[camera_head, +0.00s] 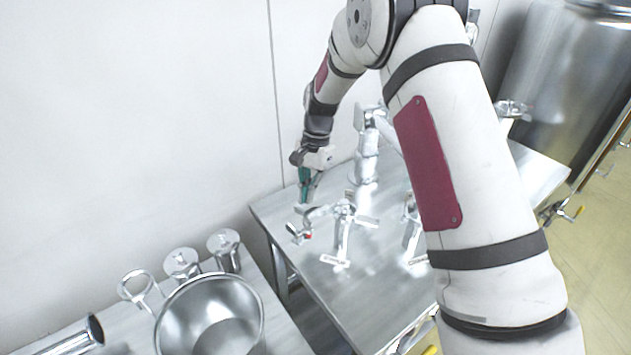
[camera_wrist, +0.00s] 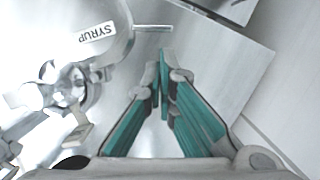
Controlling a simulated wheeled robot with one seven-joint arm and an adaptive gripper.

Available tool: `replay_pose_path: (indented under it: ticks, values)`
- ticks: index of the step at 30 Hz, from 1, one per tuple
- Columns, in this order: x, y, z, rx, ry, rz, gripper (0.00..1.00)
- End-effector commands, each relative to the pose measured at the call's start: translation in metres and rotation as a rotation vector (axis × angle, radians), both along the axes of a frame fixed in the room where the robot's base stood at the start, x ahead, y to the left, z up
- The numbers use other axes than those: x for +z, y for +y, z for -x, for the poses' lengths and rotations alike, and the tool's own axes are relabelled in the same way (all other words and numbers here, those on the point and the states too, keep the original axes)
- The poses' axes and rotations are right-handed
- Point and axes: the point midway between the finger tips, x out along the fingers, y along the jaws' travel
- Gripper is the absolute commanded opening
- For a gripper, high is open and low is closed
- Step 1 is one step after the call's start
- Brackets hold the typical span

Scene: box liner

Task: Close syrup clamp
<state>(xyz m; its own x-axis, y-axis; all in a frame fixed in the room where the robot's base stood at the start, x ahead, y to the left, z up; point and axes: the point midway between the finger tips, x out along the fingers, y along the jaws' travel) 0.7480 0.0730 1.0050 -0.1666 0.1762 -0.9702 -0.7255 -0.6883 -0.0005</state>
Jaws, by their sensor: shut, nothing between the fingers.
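My gripper (camera_head: 304,200), with teal finger pads, is shut and empty and points down over the left end of the metal table. It also shows in the wrist view (camera_wrist: 161,72), with its fingertips close together. A shiny round metal body with a SYRUP label (camera_wrist: 97,33) lies up and left of the fingertips in the wrist view. Metal clamp-like fittings (camera_wrist: 62,92) are left of the fingers there. In the head view, a metal fitting (camera_head: 343,214) stands on the table just right of the gripper. I cannot tell whether the clamp is open or shut.
The steel table (camera_head: 380,290) holds several shiny fittings. A lower left table carries a metal bowl (camera_head: 210,315) and lidded metal cups (camera_head: 182,263). A wall (camera_head: 140,110) is close behind. A large steel tank (camera_head: 565,85) stands at the right.

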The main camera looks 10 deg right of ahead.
Motion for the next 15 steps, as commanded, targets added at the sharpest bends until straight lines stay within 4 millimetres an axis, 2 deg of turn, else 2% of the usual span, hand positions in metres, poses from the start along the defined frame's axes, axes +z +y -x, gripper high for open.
replay_pose_path:
  ticks: [4, 15]
  values:
    - [-0.0004, 0.0056, 0.0050, 0.000, 0.000, 0.000, 0.00]
    - [-0.0009, 0.0059, 0.0048, 0.001, 0.001, 0.001, 0.00]
